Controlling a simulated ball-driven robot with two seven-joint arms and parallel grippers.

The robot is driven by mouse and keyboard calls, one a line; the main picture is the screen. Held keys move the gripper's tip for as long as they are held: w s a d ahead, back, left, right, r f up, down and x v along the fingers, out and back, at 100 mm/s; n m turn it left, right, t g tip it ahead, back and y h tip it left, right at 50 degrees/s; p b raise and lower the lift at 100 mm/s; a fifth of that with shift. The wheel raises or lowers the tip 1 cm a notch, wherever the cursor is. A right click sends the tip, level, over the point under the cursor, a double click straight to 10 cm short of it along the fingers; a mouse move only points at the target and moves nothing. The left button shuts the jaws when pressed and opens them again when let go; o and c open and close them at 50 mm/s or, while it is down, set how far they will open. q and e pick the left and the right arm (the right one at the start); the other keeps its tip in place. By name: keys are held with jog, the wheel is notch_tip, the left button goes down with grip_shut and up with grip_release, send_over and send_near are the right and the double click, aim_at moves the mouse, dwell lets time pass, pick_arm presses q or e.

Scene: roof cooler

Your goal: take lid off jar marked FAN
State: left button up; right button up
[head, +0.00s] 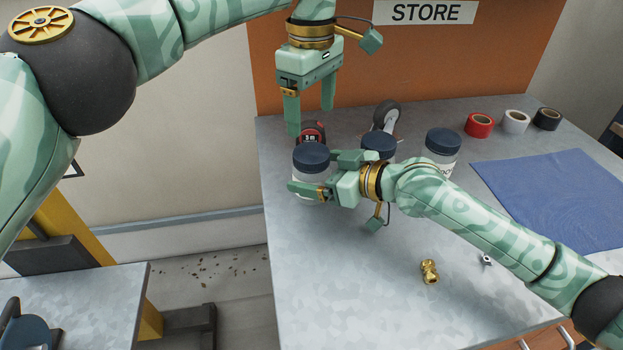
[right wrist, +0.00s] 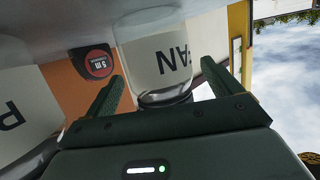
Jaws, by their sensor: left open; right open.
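The FAN jar (head: 312,182) stands upright at the table's left side, with a dark blue lid (head: 311,156) on it. In the right wrist view the FAN jar (right wrist: 150,40) shows upside down, with letters AN readable on its label. My right gripper (head: 314,172) is open, one finger on each side of this jar; I cannot tell whether they touch it. My left gripper (head: 311,116) is open and empty, its fingers pointing down above and slightly behind the lid.
Another lidded jar (head: 379,144) stands close behind my right gripper, and a third jar (head: 441,145) is further right. A red tape measure (head: 312,131) is behind the FAN jar. A brass fitting (head: 429,271) lies in front. A blue mat (head: 555,195) lies at right.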

jog(key=c, duration=1.4)
jog(key=o, duration=1.4)
jog(key=shift+d, duration=0.1)
